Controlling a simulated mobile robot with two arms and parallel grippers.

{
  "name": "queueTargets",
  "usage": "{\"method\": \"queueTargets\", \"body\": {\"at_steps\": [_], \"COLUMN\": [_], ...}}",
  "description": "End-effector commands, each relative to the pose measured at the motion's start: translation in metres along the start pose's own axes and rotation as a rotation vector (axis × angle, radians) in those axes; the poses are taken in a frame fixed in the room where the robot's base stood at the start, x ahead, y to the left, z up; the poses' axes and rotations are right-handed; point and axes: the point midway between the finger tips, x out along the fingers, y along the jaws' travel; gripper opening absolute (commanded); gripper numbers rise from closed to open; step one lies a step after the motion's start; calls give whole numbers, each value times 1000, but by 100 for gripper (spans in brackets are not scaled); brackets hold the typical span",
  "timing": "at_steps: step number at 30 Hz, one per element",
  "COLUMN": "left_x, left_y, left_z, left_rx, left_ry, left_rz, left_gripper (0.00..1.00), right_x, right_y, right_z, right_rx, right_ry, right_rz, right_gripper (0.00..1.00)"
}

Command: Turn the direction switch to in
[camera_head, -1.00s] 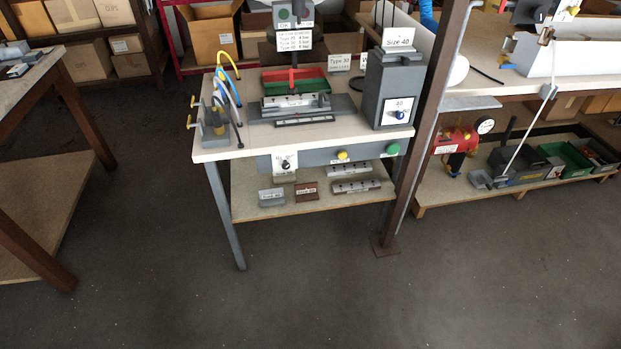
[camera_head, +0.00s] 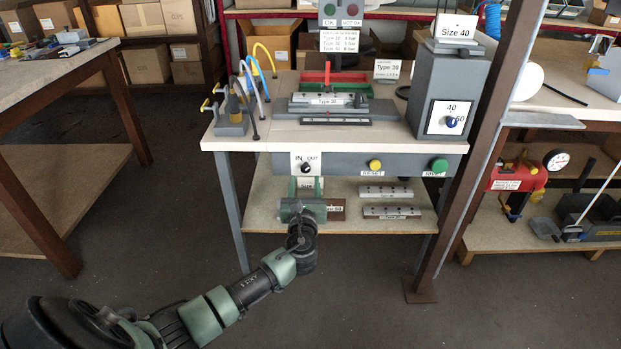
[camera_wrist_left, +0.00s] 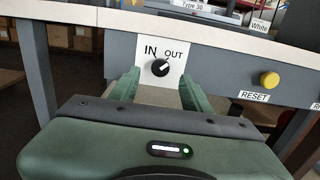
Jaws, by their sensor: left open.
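The direction switch (camera_head: 306,168) is a black knob on a white plate marked IN on the left and OUT on the right, on the bench's front panel. It also shows in the left wrist view (camera_wrist_left: 160,67), where its white mark seems to point up and right, toward OUT. My left gripper (camera_head: 305,186) is open and empty, just below and in front of the switch plate. In the left wrist view its two green fingers (camera_wrist_left: 159,77) stand apart, one on each side of the knob's line, and do not appear to touch it. My right gripper is not in view.
On the same panel are a yellow RESET button (camera_head: 375,165) and a green button (camera_head: 439,165). The lower shelf (camera_head: 262,212) holds several profile blocks. A brown post (camera_head: 480,150) stands at the right. The bench top (camera_head: 275,140) overhangs the panel.

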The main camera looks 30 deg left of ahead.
Motion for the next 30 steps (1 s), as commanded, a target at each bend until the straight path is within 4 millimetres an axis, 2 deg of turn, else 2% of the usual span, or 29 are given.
{"method": "queueTargets", "body": {"at_steps": [3,9,19,24,30], "left_x": [21,42,45,45,45], "left_y": [0,0,0,0,0], "left_z": [-1,-2,-1,-2,-2], "left_rx": [-1,-3,-4,-4,-9], "left_ry": [-1,1,3,3,3], "left_rz": [2,0,-1,-1,-1], "left_gripper": [48,48,48,0,0], "right_x": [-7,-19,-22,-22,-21], "right_y": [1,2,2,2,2], "right_z": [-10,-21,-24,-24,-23], "right_rx": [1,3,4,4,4], "right_ry": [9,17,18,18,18], "right_rz": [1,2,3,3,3], "right_gripper": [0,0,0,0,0]}}
